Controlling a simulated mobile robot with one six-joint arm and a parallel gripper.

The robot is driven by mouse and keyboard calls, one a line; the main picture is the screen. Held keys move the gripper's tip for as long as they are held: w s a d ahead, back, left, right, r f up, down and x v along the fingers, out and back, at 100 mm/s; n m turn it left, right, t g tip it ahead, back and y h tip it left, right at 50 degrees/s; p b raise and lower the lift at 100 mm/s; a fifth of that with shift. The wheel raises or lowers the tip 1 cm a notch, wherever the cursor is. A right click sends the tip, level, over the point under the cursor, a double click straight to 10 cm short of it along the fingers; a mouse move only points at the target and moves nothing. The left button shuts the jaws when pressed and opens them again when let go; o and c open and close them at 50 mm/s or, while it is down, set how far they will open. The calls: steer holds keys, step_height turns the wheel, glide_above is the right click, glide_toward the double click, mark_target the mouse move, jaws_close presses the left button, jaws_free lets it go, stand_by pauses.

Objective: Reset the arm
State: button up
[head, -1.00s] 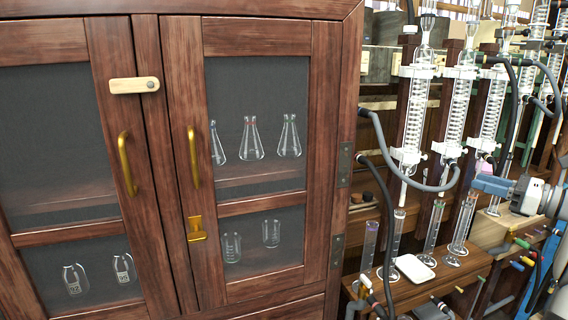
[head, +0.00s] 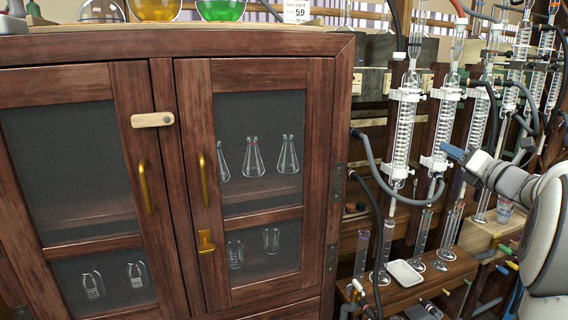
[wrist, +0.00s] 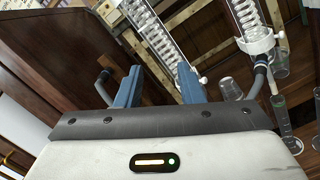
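My gripper (head: 456,154) is at the right in the head view, in front of the glass condensers. Its two blue fingers also show in the wrist view (wrist: 160,80), spread apart with nothing held between them. A coiled glass condenser (head: 402,130) in a white clamp stands left of the fingers in the head view. In the wrist view a condenser (wrist: 158,45) passes behind the gap between the fingers. I cannot tell how far it is from them.
A wooden cabinet (head: 165,48) with closed doors fills the left, with flasks on top. Measuring cylinders and a white dish (head: 404,273) stand on a wooden bench below the condensers. Dark and grey hoses (head: 372,165) hang between cabinet and condensers.

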steer(key=s+a+r+m+g+h+p, duration=0.25)
steer(key=a+m+h+p, duration=0.2)
steer(key=m, duration=0.55)
steer(key=s+a+r+m+g+h+p, duration=0.15)
steer(key=a+r+m+h+p, duration=0.3)
steer(key=m, duration=0.45)
steer(key=s+a+f+m+g+y+p, duration=0.1)
steer(key=s+a+m+g+p, duration=0.3)
steer(key=s, duration=0.5)
steer(key=s+a+f+m+g+y+p, duration=0.1)
steer(key=s+a+f+m+g+p, duration=0.2)
steer(key=s+a, duration=0.4)
steer(key=s+a+f+m+g+y+p, duration=0.1)
steer(key=s+a+f+m+g+p, duration=0.3)
steer(key=s, duration=0.8)
steer(key=a+m+p, duration=0.2)
steer(key=m, duration=0.1)
steer(key=shift+s+g+p, duration=0.15)
steer(key=shift+g+p, duration=0.15)
